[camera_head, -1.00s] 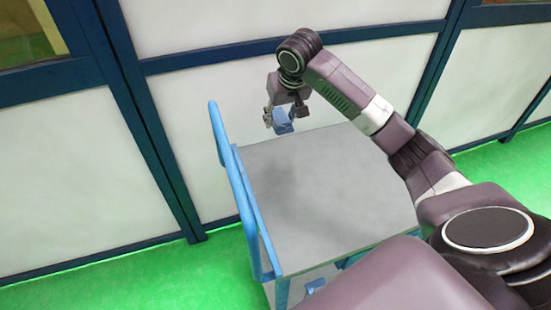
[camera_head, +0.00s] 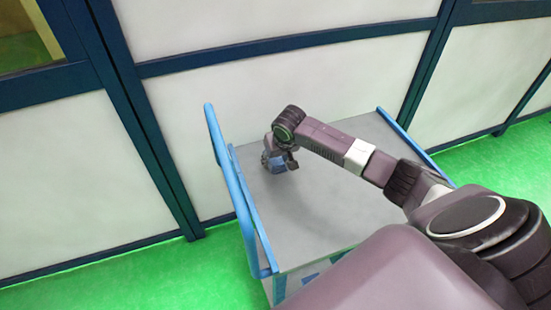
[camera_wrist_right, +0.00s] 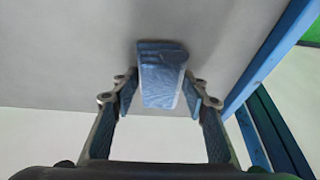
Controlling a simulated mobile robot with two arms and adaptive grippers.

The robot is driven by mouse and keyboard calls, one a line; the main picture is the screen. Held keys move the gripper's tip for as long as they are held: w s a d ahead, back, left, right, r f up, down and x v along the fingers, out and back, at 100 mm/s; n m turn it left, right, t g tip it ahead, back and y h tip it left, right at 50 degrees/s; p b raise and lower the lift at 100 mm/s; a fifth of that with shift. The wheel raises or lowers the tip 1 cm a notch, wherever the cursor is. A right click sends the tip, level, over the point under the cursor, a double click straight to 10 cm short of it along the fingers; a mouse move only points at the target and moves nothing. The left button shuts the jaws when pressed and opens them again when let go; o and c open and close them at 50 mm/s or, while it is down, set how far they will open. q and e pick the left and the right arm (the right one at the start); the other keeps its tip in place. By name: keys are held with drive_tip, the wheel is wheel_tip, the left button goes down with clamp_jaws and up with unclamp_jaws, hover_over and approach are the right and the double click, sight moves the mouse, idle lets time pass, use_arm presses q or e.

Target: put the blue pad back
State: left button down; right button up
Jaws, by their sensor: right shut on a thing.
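The blue pad (camera_head: 278,166) is between the fingers of my right gripper (camera_head: 279,160), low over the far left part of the grey cart top (camera_head: 330,200). In the right wrist view the pad (camera_wrist_right: 160,80) sits between the two fingertips of the gripper (camera_wrist_right: 165,98), with its far end towards the grey surface. The gripper is shut on the pad. I cannot tell whether the pad touches the surface. In the head view the wrist partly hides the gripper and the pad. My left gripper is not in view.
The cart has a blue handle rail (camera_head: 232,180) along its left side and a blue edge (camera_head: 400,130) at the far right. White panels in dark blue frames (camera_head: 290,55) stand behind it. The rest of the visible cart top is clear.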

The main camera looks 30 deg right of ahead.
drive_tip(key=shift+f, duration=0.25)
drive_tip(key=shift+s+a+f, duration=0.1)
drive_tip(key=shift+s+f, duration=0.05)
drive_tip(key=shift+f, duration=0.05)
drive_tip(key=o, duration=0.9)
drive_tip(key=shift+o, duration=1.1)
drive_tip(key=shift+f, duration=0.25)
drive_tip(key=shift+r, duration=0.2)
drive_tip(key=shift+r, duration=0.35)
drive_tip(key=b+v, duration=0.1)
drive_tip(key=v, duration=1.1)
drive_tip(key=shift+r, duration=0.15)
